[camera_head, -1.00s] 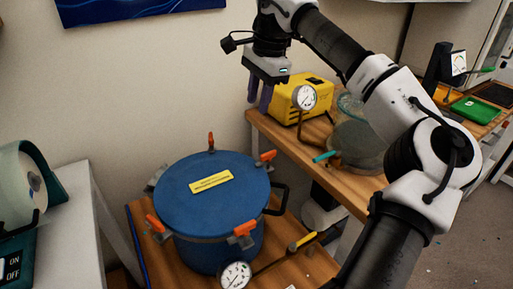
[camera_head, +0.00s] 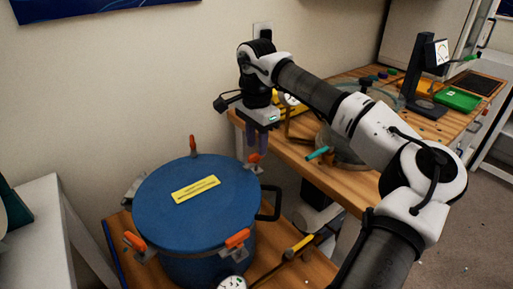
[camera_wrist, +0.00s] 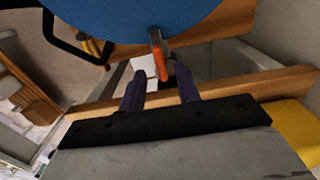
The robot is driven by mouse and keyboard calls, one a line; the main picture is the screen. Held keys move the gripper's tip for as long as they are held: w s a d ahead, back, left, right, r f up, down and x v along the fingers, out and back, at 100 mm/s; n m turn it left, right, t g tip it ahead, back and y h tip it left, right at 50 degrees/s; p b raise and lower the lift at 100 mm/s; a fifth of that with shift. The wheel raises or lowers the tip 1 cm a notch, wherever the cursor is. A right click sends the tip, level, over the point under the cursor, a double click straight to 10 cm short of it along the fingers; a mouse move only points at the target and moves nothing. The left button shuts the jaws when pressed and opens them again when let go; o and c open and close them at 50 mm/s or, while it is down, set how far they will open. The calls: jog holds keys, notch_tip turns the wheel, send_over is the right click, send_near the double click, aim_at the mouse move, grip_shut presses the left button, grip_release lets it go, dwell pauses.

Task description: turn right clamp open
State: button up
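The blue pressure pot (camera_head: 195,210) stands on a low wooden surface, with a yellow label on its lid and several orange-handled clamps around the rim. The right clamp (camera_head: 254,159) has its orange handle at the lid's right rear edge. In the wrist view this clamp's orange handle (camera_wrist: 158,55) hangs from the blue lid (camera_wrist: 140,12), between and just beyond my fingertips. My gripper (camera_wrist: 160,82) is open, its two purple fingers apart with a gap around the handle. In the head view my gripper (camera_head: 257,148) points down right beside the clamp; contact cannot be told there.
Other clamps sit at the back (camera_head: 193,146), front right (camera_head: 237,239) and front left (camera_head: 135,241). A black pot handle (camera_head: 270,203) sticks out right. A gauge (camera_head: 232,283) and yellow-handled valve (camera_head: 301,245) are in front. A wooden bench (camera_head: 345,190) stands behind right.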

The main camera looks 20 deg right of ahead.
aim_at(254, 159)
jog(key=shift+f, duration=1.25)
grip_shut()
